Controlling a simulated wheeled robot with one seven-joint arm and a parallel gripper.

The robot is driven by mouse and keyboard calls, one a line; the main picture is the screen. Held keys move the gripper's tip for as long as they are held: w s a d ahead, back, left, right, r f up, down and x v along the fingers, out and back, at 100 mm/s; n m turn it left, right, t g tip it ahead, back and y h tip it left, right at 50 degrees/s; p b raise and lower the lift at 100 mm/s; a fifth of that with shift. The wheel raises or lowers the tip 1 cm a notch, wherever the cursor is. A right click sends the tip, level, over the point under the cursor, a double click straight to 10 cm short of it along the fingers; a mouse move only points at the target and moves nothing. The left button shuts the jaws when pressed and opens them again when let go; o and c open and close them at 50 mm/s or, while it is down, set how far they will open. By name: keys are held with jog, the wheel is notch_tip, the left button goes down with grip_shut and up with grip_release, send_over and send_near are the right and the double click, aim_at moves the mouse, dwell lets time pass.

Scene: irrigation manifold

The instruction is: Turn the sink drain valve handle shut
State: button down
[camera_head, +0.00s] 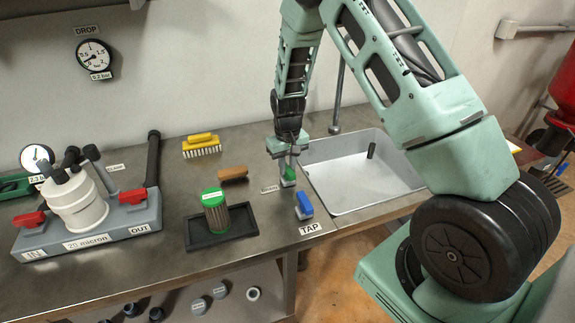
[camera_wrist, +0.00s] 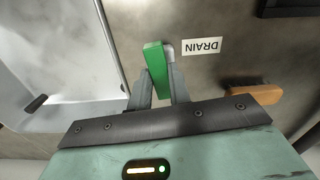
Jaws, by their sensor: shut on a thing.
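The sink drain valve handle is a green lever (camera_wrist: 155,62) beside a label reading DRAIN (camera_wrist: 202,46) in the wrist view. In the head view the green handle (camera_head: 290,173) sits at the left rim of the sink, partly hidden by my gripper. My gripper (camera_head: 288,158) reaches down from above, and its two fingers (camera_wrist: 160,90) are closed around the near part of the green handle. A pale metal stub shows next to the handle's right side in the wrist view.
The sink basin (camera_head: 335,205) lies right of the handle with a dark upright plug inside. A blue TAP handle (camera_head: 304,206) stands in front. A brown block (camera_head: 233,173), a green-capped filter (camera_head: 214,211) on a black tray (camera_head: 200,243), and a yellow brush (camera_head: 202,147) lie left.

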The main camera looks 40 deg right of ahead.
aim_at(287, 169)
jog(key=shift+m, duration=0.6)
jog(key=c, duration=1.3)
grip_release()
jog(key=shift+r, duration=0.1)
notch_tip(287, 169, up, 17)
jog(key=b, duration=0.1)
jog(key=shift+r, duration=0.15)
